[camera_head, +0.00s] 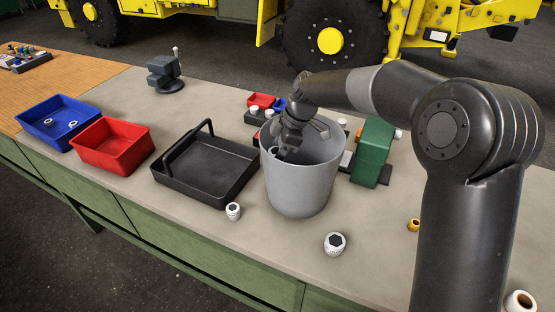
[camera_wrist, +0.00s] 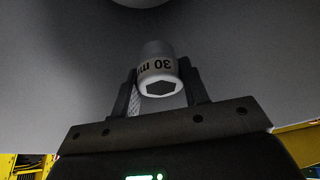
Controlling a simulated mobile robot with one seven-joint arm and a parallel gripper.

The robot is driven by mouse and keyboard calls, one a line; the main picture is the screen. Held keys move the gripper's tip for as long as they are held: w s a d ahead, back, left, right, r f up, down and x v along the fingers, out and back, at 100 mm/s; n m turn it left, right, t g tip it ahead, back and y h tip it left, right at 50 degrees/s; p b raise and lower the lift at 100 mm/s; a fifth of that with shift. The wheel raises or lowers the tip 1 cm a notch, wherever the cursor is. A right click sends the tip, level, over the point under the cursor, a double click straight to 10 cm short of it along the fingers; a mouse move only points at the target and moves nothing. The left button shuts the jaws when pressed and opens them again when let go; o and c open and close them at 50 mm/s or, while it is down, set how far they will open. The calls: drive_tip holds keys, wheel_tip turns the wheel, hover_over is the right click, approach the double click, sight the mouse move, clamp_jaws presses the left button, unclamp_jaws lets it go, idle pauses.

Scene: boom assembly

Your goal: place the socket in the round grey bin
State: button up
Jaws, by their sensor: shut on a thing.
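The round grey bin (camera_head: 301,185) stands upright on the bench in the middle of the head view. My gripper (camera_head: 281,150) points down into its mouth, near the left part of the rim. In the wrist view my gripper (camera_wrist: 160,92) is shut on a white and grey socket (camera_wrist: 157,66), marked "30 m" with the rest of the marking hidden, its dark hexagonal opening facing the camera. Grey surface fills the background there. In the head view the held socket is hard to make out, and the bin's floor is hidden.
Loose sockets (camera_head: 335,243) and (camera_head: 233,211) stand in front of the bin. A black handled tray (camera_head: 172,183), a red bin (camera_head: 113,158) and a blue bin (camera_head: 36,127) are to the left. A green box (camera_head: 373,152) stands close on the right.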

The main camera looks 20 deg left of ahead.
drive_tip(key=shift+f, duration=1.45)
drive_tip(key=shift+f, duration=0.1)
drive_tip(key=shift+f, duration=0.5)
drive_tip(key=o, duration=0.8)
drive_tip(key=shift+r, duration=0.1)
